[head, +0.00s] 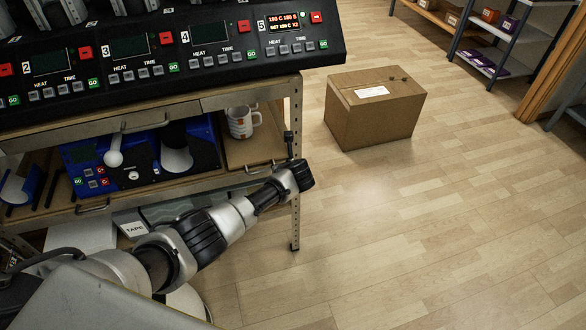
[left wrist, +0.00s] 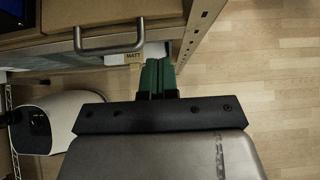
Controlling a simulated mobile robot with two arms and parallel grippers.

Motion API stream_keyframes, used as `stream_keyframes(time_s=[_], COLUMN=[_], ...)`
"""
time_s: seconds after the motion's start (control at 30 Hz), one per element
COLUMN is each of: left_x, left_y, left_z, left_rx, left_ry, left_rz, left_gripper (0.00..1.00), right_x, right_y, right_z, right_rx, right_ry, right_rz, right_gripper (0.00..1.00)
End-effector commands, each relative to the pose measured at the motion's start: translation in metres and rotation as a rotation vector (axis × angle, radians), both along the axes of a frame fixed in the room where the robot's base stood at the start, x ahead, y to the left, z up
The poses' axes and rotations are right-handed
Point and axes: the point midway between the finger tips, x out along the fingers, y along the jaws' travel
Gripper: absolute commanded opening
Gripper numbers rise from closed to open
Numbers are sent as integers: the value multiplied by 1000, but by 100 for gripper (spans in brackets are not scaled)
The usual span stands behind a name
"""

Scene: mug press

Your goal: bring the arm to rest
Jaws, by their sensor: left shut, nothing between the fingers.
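My left arm reaches in from the lower left of the head view, in front of the bench. Its left gripper (head: 289,140) is beside the bench's right front leg (head: 296,215), just below the mug shelf's height in the picture. In the left wrist view the green fingers of the left gripper (left wrist: 158,65) are together, with nothing between them. They point toward the bench's edge near a drawer handle (left wrist: 108,46); whether they touch anything cannot be told. My right gripper is in neither view.
A press control panel (head: 180,60) tops the bench. A white mug (head: 239,122) and a blue machine (head: 110,165) sit on the shelf below. A cardboard box (head: 375,115) stands on the floor. Shelving (head: 500,45) is at the back right. The floor at right is clear.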

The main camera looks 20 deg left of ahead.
Motion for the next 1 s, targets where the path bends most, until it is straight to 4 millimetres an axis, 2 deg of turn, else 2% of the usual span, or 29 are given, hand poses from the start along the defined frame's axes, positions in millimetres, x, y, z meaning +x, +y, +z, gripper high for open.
stream_keyframes(time_s=[0.13, 0.4, 0.73, 0.8, 0.87, 0.97, 1.0], left_x=[-16, -40, -48, -52, -60, -85, -100], left_y=[-9, -26, -31, -30, -29, -24, -22], left_z=[18, 42, 48, 41, 25, -21, -45], left_rx=[1, 0, 0, -20, -65, -206, -281], left_ry=[1, 1, 4, 6, 11, 21, 24], left_rz=[0, 1, 4, 15, 46, 149, 212], left_gripper=[0, 0, 0, 0, 0, 0, 0], right_x=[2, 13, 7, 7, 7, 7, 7], right_y=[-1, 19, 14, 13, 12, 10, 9], right_z=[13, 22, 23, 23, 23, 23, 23], right_rx=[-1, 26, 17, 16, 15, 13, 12], right_ry=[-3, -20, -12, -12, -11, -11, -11], right_rz=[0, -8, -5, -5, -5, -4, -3], right_gripper=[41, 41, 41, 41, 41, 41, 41])
